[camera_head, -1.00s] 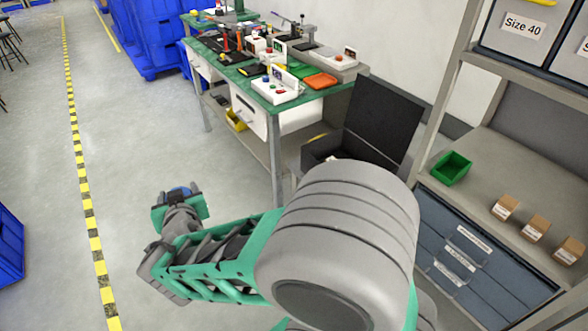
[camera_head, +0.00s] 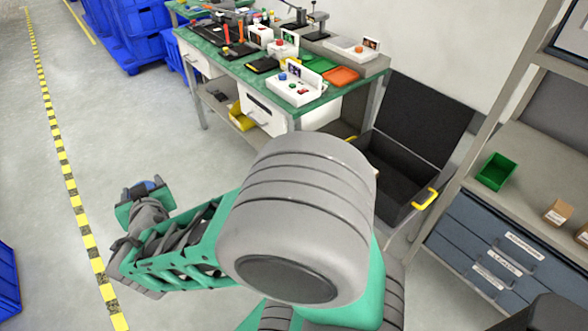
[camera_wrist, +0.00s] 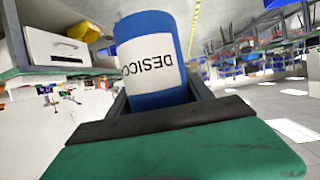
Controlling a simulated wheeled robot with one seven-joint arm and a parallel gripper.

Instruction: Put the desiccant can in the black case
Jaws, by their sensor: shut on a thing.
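The desiccant can is a blue cylinder with a white label; it fills the middle of the wrist view (camera_wrist: 150,62), held between my fingers. My gripper (camera_head: 146,190) is shut on the can, out over the floor at the left of the head view. Only a bit of blue shows there between the fingers. The black case (camera_head: 395,185) stands with its lid up, right of the workbench and left of the drawer cabinet. Its inside looks dark and partly empty, with a yellow handle on its right side. My arm hides its near left part.
A green-topped workbench (camera_head: 225,68) with tools and small devices stands behind my arm. A blue drawer cabinet (camera_head: 485,250) with a green bin (camera_head: 496,172) and small boxes is at right. Yellow-black tape (camera_head: 68,175) crosses the open floor at left.

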